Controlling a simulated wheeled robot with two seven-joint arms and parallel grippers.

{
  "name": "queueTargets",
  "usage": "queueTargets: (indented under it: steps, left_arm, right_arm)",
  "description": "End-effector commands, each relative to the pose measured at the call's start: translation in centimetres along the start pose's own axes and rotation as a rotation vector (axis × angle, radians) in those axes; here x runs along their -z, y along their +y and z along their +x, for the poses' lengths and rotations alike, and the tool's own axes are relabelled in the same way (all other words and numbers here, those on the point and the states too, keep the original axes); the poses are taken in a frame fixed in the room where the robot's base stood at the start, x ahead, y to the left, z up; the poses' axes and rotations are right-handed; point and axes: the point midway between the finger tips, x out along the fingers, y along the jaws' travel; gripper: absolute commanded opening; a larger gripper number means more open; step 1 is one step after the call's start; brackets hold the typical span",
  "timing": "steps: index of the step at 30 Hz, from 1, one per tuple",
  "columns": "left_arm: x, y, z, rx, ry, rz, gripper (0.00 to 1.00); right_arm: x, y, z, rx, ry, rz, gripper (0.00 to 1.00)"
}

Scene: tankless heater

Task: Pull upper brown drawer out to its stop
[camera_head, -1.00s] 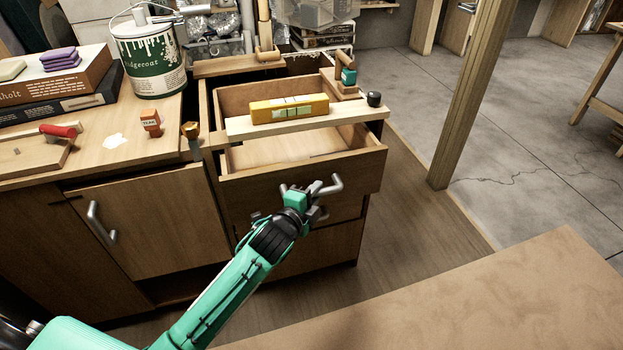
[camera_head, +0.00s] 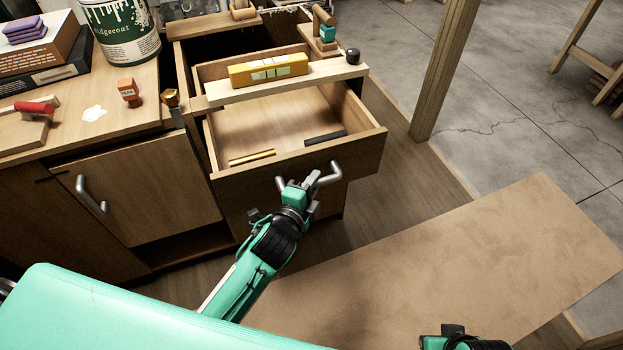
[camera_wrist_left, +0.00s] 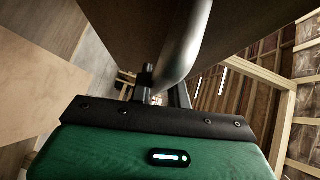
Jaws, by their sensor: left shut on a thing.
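The upper brown drawer (camera_head: 330,155) is pulled well out of the wooden cabinet in the head view. Its open inside shows a brass-coloured rod and a dark bar lying on the bottom. Its grey bar handle (camera_head: 331,176) is on the front panel. My left gripper (camera_head: 308,186) is shut on this handle, near its middle. In the left wrist view the handle (camera_wrist_left: 188,45) runs up from between the fingers, beside the dark drawer front. The fingertips are partly hidden there. The fingers of my right gripper do not show.
A light plank (camera_head: 285,82) with a yellow level (camera_head: 268,70) lies across the cabinet opening above the drawer. A wooden post (camera_head: 445,65) stands at the right. A brown board (camera_head: 470,265) lies at the front right. A closed cabinet door (camera_head: 140,190) is on the left.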

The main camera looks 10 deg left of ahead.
Motion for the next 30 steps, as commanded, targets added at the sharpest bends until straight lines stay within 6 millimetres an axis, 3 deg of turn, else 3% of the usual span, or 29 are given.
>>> queueTargets:
  steps: [6,7,10,22,30]
  left_arm:
    - [0.0,0.1,0.0,-0.003,0.0,0.0,0.0]
    - [0.0,0.1,0.0,-0.003,-0.001,0.0,0.2]
    - [0.0,0.1,0.0,-0.002,0.0,0.0,0.4]
    - [0.0,0.1,-0.6,-0.002,0.0,0.0,0.4]
    - [0.0,0.1,-4.8,-0.004,0.0,-0.001,0.4]
  right_arm:
    - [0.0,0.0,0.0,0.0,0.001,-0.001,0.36]
    - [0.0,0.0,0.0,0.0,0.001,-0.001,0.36]
    - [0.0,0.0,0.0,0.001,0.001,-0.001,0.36]
    - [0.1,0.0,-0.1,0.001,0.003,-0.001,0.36]
    - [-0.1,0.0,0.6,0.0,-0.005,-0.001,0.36]
